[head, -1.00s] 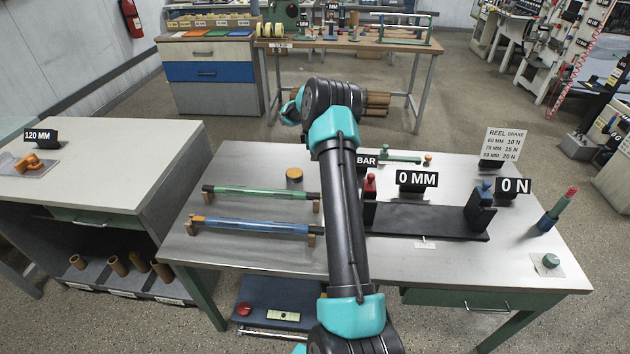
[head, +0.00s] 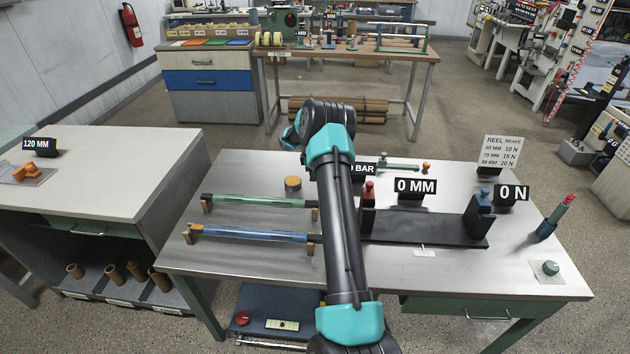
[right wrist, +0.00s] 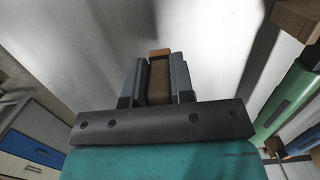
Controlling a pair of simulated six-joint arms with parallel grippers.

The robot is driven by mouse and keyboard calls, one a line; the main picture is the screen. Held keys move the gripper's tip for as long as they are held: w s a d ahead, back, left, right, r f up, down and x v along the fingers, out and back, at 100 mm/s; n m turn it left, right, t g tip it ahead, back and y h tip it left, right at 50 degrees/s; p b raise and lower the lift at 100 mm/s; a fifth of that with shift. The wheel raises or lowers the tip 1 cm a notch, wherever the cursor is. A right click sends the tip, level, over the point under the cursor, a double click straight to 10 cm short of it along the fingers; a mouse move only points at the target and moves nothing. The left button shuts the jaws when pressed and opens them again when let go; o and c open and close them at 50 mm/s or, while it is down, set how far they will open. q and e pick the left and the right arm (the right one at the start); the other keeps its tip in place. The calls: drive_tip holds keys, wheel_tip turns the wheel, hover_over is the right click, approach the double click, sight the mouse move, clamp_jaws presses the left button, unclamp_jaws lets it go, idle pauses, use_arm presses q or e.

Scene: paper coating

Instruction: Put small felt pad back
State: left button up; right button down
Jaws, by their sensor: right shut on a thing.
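My right gripper (right wrist: 159,83) is shut on a small brown block with an orange end (right wrist: 157,75), which looks like the small felt pad. The block stands between the two grey fingers, with pale grey metal tabletop behind it. In the head view my right arm reaches over the workbench (head: 300,265), and its bent upper joint and links hide the gripper's fingertips and the held block. A short round piece with an orange-brown top (head: 293,183) sits on the bench left of the arm. My left gripper is not in view.
A green rod (head: 255,202) and a blue rod (head: 250,235) lie on wooden supports left of the arm. Right are a black plate (head: 425,230), number signs and a green knob on a white card (head: 550,267).

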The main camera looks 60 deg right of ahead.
drive_tip(key=shift+f, duration=1.85)
drive_tip(key=shift+f, duration=0.15)
drive_tip(key=c, duration=1)
unclamp_jaws()
drive_tip(key=r, duration=0.4)
drive_tip(key=w+r, duration=0.1)
drive_tip(key=r, duration=0.7)
drive_tip(key=shift+w+a+r, duration=0.15)
drive_tip(key=shift+a, duration=0.15)
